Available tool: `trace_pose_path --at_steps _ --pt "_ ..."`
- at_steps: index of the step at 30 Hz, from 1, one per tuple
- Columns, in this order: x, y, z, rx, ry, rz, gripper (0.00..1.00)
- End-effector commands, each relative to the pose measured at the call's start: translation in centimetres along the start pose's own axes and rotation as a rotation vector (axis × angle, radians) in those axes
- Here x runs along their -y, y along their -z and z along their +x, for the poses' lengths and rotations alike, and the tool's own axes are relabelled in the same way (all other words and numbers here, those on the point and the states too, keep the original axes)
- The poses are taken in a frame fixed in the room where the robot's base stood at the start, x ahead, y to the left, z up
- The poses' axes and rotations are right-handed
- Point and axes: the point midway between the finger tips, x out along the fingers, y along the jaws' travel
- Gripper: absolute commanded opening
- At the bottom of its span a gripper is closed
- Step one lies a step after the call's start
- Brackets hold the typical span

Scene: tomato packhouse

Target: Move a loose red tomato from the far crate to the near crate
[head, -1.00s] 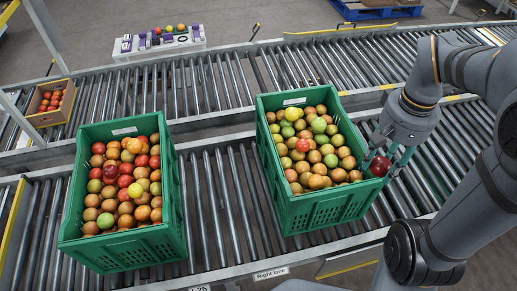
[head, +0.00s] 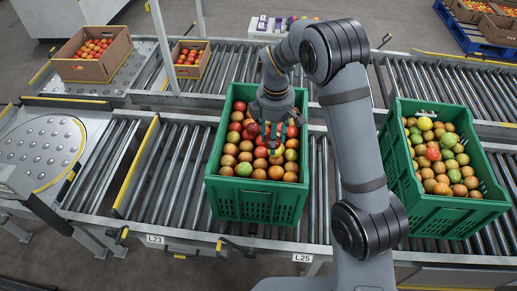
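My gripper (head: 274,138) is at the left green crate (head: 258,207), pointing down just over its fruit. Its teal fingers are around a red tomato (head: 273,143), which they partly hide. It appears held low among the top fruit; I cannot tell whether it touches them. The left crate is heaped with red, orange-brown and some green tomatoes. The right green crate (head: 446,215) stands apart on the same roller conveyor, filled with brown, green and yellow-green tomatoes and a red one (head: 433,154) on top.
Two cardboard boxes of red tomatoes, a larger (head: 92,68) and a smaller (head: 187,72), stand at the back left. A white sorting stand (head: 262,28) is behind the rear conveyor. Bare rollers (head: 160,172) lie left of the left crate.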

Motion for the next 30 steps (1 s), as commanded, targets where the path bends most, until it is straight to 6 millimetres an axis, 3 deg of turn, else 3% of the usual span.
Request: trace_pose_path --at_steps 3,9,24,30 --pt "-1.0 2.5 3.9 0.0 0.006 -0.265 0.26" --pt "-1.6 4.6 7.1 -0.001 0.001 -0.499 0.26" --pt "-1.7 4.7 10.9 -0.002 0.0 -0.525 0.26" --pt "-1.7 4.7 11.0 -0.002 0.0 -0.524 0.26"
